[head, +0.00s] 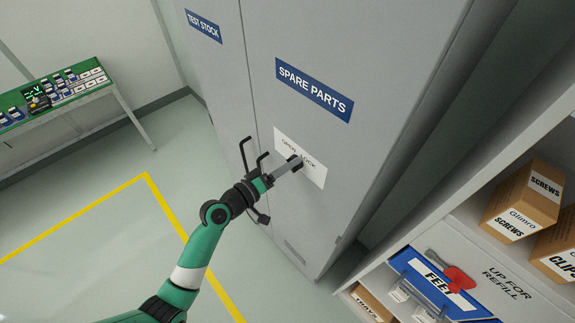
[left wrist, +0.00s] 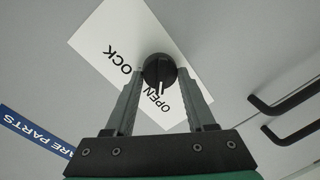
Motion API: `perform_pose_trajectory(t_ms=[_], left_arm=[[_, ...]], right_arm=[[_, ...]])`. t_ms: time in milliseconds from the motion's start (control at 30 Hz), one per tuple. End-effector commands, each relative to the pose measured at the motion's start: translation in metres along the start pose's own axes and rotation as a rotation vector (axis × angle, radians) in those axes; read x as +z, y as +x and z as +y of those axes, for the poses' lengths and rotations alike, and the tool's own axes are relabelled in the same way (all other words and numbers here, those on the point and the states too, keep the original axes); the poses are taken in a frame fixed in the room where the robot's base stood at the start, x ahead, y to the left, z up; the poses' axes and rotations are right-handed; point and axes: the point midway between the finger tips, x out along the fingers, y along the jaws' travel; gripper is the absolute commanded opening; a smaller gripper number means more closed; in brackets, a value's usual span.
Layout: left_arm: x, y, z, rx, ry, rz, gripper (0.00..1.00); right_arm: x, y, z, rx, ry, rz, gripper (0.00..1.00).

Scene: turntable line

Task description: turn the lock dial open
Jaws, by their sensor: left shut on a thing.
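The black lock dial (left wrist: 159,70) sits on a white label plate (left wrist: 125,35) marked OPEN and LOCK, on the grey SPARE PARTS cabinet door (head: 350,60). In the left wrist view its white pointer mark faces down the picture, toward the word OPEN. My left gripper (left wrist: 160,78) is shut on the dial, one finger on each side. In the head view the left gripper (head: 295,163) reaches the plate (head: 316,174) and mostly hides the dial. The right gripper is not in view.
Two black door handles (head: 262,160) (head: 244,153) stand out just left of the dial, close to my left wrist. A green bench (head: 52,90) stands far left, beyond open floor.

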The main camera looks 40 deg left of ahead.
Motion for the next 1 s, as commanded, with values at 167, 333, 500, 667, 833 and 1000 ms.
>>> perform_pose_trajectory(t_ms=[167, 333, 500, 667, 833, 1000], left_arm=[[0.0, 0.0, 0.0, 0.0, -0.005, 0.0, 0.0], [0.0, 0.0, 0.0, 0.0, -0.005, 0.0, 0.59], [0.0, 0.0, 0.0, 0.0, -0.004, 0.0, 0.85], [0.0, 0.0, 0.0, 0.0, -0.003, 0.0, 0.85], [0.0, -0.004, -0.001, -0.001, -0.003, 0.0, 0.85], [0.0, -0.032, -0.002, -0.003, -0.003, 0.002, 0.85]], right_arm=[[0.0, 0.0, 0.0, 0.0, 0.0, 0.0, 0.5], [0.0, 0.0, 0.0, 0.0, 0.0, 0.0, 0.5], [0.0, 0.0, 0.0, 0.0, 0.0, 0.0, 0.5], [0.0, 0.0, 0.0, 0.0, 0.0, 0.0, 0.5], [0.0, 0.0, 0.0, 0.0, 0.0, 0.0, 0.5], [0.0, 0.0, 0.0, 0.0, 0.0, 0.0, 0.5]])
